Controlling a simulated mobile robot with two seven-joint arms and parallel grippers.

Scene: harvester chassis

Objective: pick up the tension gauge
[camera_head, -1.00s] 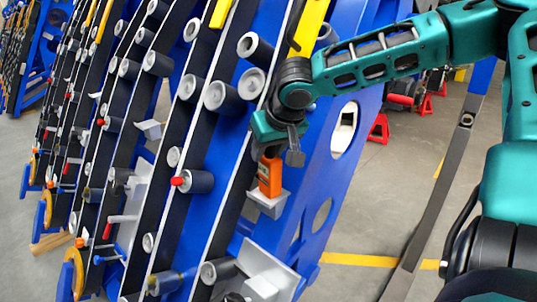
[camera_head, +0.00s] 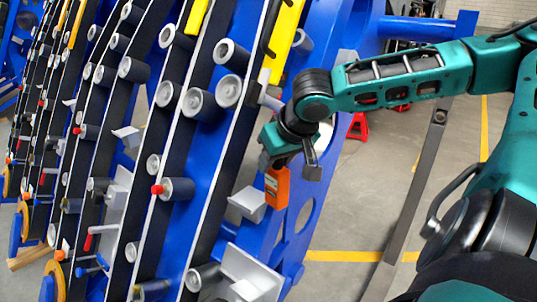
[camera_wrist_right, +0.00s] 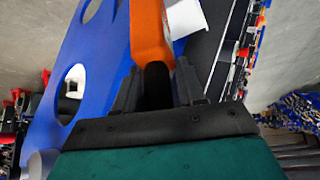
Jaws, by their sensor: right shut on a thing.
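The tension gauge (camera_head: 277,187) is a small orange block. In the right wrist view the orange gauge (camera_wrist_right: 150,35) extends away from between the two dark fingers (camera_wrist_right: 157,88). My left gripper is not in view.
The grey bracket (camera_head: 246,204) sticks out from the blue chassis frame (camera_head: 225,160). Rollers (camera_head: 229,91) and slanted dark rails stand close on the left. A dark slanted post (camera_head: 420,180) stands at the right, with open floor (camera_head: 350,215) between.

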